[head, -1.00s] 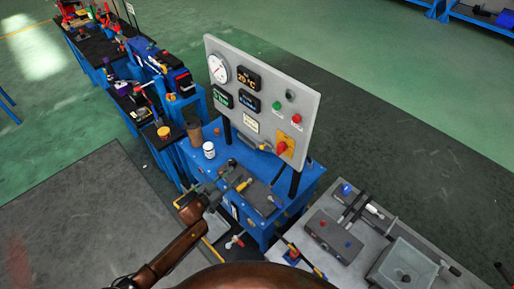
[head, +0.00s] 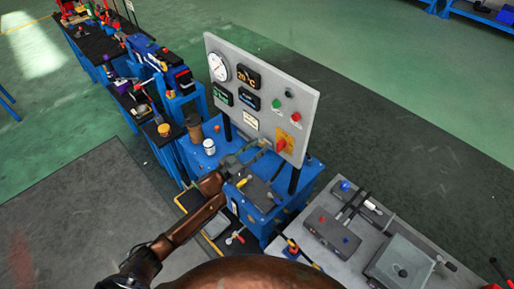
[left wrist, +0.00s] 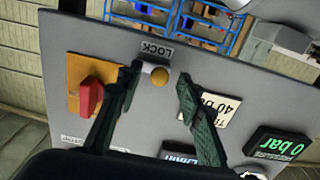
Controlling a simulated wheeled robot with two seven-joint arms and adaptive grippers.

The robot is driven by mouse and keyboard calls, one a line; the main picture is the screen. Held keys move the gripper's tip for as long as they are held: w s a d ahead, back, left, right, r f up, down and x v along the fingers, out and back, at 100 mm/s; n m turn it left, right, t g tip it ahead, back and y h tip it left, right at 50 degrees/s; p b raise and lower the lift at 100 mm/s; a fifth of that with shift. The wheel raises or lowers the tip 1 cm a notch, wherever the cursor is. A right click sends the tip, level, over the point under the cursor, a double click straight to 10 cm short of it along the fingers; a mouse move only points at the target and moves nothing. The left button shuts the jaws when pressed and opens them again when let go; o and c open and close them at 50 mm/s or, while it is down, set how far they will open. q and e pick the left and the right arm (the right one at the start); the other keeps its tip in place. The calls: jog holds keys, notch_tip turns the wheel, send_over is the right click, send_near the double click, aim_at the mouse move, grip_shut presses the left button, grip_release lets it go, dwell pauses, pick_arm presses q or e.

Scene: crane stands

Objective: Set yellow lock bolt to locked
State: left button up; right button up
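The yellow lock bolt (left wrist: 160,76) shows in the left wrist view as a round yellow knob on a pale shaft, set on the grey panel (left wrist: 215,65) beside the LOCK label (left wrist: 156,49). My left gripper (left wrist: 161,72) is open, with one dark finger on each side of the knob. The left-hand finger is close to the shaft; I cannot tell whether it touches. In the head view my left gripper (head: 250,158) is at the lower edge of the upright panel (head: 270,85), and it largely hides the bolt there. My right gripper is not in view.
A red rotary switch (left wrist: 90,95) on an orange plate sits close to the left-hand finger. Gauge and displays fill the panel's other side. Below the panel, a blue stand (head: 275,222) carries a white jar (head: 209,147). A grey table (head: 335,270) with parts stands at right.

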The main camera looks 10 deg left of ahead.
pick_arm(q)
grip_shut()
dwell(0.5)
